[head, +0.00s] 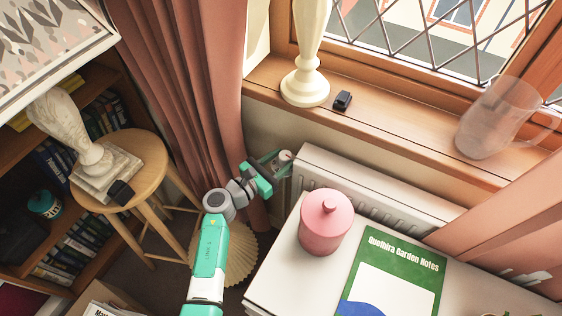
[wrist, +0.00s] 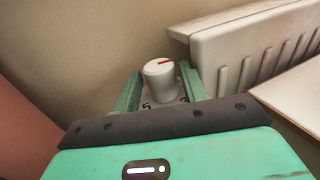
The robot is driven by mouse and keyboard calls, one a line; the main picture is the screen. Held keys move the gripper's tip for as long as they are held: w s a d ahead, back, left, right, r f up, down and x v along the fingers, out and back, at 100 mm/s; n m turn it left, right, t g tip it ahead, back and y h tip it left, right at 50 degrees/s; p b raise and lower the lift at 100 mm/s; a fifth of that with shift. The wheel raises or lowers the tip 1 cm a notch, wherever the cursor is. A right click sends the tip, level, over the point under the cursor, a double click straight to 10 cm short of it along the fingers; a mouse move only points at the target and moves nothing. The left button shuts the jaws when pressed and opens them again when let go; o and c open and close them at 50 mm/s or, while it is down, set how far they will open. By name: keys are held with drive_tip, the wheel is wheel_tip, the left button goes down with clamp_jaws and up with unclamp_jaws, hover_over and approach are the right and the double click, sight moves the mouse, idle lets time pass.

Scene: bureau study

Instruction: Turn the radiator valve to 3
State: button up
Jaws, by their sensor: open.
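The radiator valve is a white round knob (wrist: 160,80) with a red mark on its top, seen between my fingers in the wrist view. The red mark points toward the right. A dial with dark numbers shows beneath it; a 5 is at the left and a partly hidden figure at the right. In the head view the knob (head: 285,156) is small, at the left end of the white radiator (head: 375,190). My gripper (wrist: 163,92) is open, with one green finger on each side of the knob. I see gaps beside the knob. My gripper (head: 278,163) also shows in the head view.
A white table (head: 275,279) with a pink lidded jar (head: 325,225) and a green book (head: 395,278) stands right of my arm. A pink curtain (head: 190,80) hangs behind it. The windowsill (head: 390,125) runs above the radiator.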

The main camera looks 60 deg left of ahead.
drive_tip(key=shift+w+a, duration=0.1)
drive_tip(key=shift+w, duration=0.1)
drive_tip(key=c, duration=0.7)
drive_tip(key=shift+m+h, duration=0.7)
drive_tip(key=shift+h, duration=0.4)
drive_tip(key=o, duration=0.7)
drive_tip(key=shift+s, duration=0.1)
drive_tip(key=s+d+p, duration=0.1)
drive_tip(key=s, duration=0.6)
drive_tip(key=shift+s+d, duration=0.2)
drive_tip(key=shift+s, duration=0.1)
